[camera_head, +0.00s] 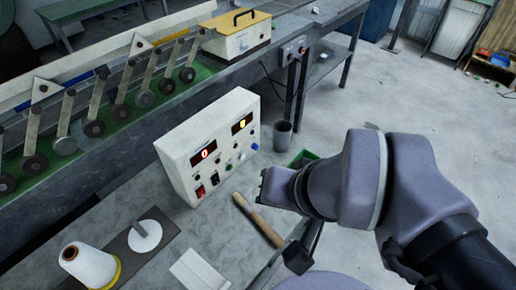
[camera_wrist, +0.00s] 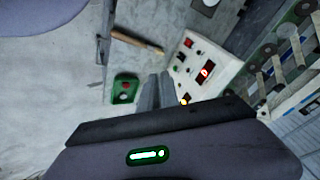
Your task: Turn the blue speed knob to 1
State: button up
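The white control box (camera_head: 208,145) stands on the bench in the head view, with a red-lit display, a yellow-lit display, switches and small knobs. The blue speed knob (camera_head: 255,146) is at the right end of its sloping front. Its pointer and setting are too small to read. My gripper (camera_head: 263,183) is in front of the box, below and right of the blue knob and apart from it. In the wrist view the two grey fingers (camera_wrist: 158,92) lie side by side with nothing between them, beside the box (camera_wrist: 199,55). The blue knob cannot be made out there.
A wooden-handled tool (camera_head: 259,221) lies on the bench before the box. A grey cup (camera_head: 282,134) and a green tray (camera_head: 303,157) stand to the right. A thread cone (camera_head: 91,266), a white disc (camera_head: 145,235) and a white sheet (camera_head: 199,270) are at lower left. Rollers line the machine behind.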

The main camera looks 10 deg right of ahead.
jog(key=o, duration=0.3)
jog(key=shift+w+a+m+g+p, duration=0.1)
jog(key=shift+w+m+g+p, duration=0.1)
jog(key=shift+m+g+p, duration=0.15)
jog(key=o, duration=0.3)
jog(key=w+m+y+p, duration=0.1)
jog(key=w+f+m+g+y+p, duration=0.1)
jog(key=w+m, duration=0.1)
jog(key=w+m+g+p, duration=0.1)
jog(key=m, duration=0.1)
jog(key=shift+w+a+f+y, duration=0.2)
jog(key=shift+w+a+y, duration=0.05)
jog(key=shift+a+y, duration=0.15)
jog(key=shift+o, duration=0.2)
jog(key=w+d+f+m+y+p, duration=0.3)
jog(key=w+m+y, duration=0.1)
jog(key=w+m, duration=0.35)
jog(key=m+t+p, duration=0.3)
jog(key=m+t, duration=0.5)
jog(key=m, duration=0.5)
send_near(258, 147)
jog(key=shift+g, duration=0.25)
jog(key=b+x, duration=0.3)
jog(key=x, duration=0.5)
jog(key=shift+w+a+r+b, duration=0.1)
jog(key=shift+w+b, duration=0.05)
jog(key=shift+b, duration=0.15)
grip_shut()
